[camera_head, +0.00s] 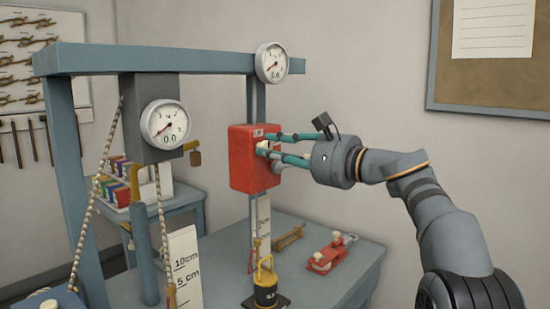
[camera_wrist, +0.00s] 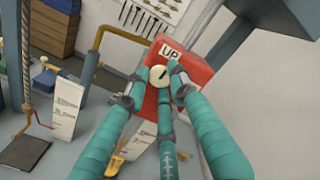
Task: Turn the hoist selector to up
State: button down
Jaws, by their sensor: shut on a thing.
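The hoist selector is a round cream knob (camera_wrist: 158,76) with a dark slot mark, on the face of a red box (camera_head: 246,170). The box is mounted on a post of the blue-grey frame. A white "UP" label (camera_wrist: 172,53) sits on the box beside the knob. My gripper (camera_head: 268,143) reaches the box from the right, its teal fingers shut on the knob. In the wrist view the fingertips (camera_wrist: 158,80) are around the knob. The slot mark looks slanted, pointing roughly towards the label. The fingers partly hide the knob in the head view.
Two dial gauges, one on a grey block (camera_head: 150,90) and one on the beam (camera_head: 272,62), are near my arm. On the blue-grey table (camera_head: 340,262) stand a black weight (camera_head: 265,287) and a red clamp-like device (camera_head: 329,256). Ropes hang at the left.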

jog(key=shift+s+a+r+n, duration=0.1)
jog(key=shift+s+a+n, duration=0.05)
jog(key=shift+n, duration=0.25)
jog(key=c, duration=1.5)
grip_release()
jog(key=shift+o, duration=0.2)
jog(key=shift+s+d, duration=0.1)
jog(key=shift+d, duration=0.15)
jog(key=v, duration=1.1)
jog(key=shift+s+d, duration=0.15)
jog(key=shift+s, duration=0.15)
jog(key=shift+w, duration=0.1)
